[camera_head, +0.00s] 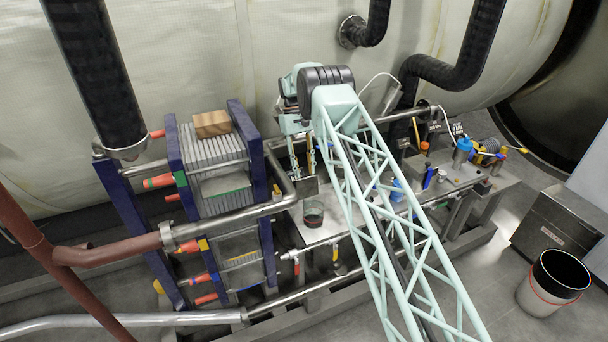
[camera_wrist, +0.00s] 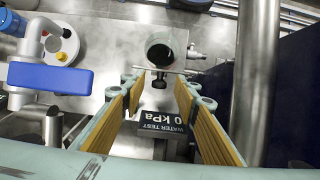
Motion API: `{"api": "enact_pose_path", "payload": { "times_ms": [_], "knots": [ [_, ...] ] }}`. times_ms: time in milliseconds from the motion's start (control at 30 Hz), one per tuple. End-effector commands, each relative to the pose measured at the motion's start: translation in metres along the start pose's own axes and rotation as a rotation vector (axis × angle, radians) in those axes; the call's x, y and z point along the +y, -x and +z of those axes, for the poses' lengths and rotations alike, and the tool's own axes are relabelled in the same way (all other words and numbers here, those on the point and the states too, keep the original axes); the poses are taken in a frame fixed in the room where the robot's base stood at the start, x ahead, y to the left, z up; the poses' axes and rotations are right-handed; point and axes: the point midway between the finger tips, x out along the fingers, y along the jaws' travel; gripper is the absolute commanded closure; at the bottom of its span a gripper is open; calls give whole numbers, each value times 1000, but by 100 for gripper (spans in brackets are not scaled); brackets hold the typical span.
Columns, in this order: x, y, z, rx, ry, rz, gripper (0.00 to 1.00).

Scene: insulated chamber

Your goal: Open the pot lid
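In the wrist view a small pot (camera_wrist: 160,42) with a pale rim and a dark inside or surface stands on the metal bench. A thin, edge-on plate (camera_wrist: 172,71) that looks like its lid shows just below it, with a black knob (camera_wrist: 159,83). My gripper (camera_wrist: 162,78) has its two fingers spread, with tan pads, one on each side of the knob. Gaps show between knob and fingers; contact is not visible.
A black "WATER TEST" label (camera_wrist: 163,123) shows between my fingers. A blue-handled valve (camera_wrist: 50,78) is on the left and a vertical steel pipe (camera_wrist: 248,70) on the right. A plate stack (camera_head: 215,170) stands left of my gripper. Bottles and fittings crowd the bench at right.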

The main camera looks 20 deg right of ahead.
Motion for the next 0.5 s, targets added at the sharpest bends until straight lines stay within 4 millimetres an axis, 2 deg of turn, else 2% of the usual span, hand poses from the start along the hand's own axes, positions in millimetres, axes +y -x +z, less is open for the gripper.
{"api": "enact_pose_path", "payload": {
  "times_ms": [300,500],
  "knots": [
    [0,40,16,2,0,0,71],
    [0,57,23,0,0,0,71]
  ]
}}
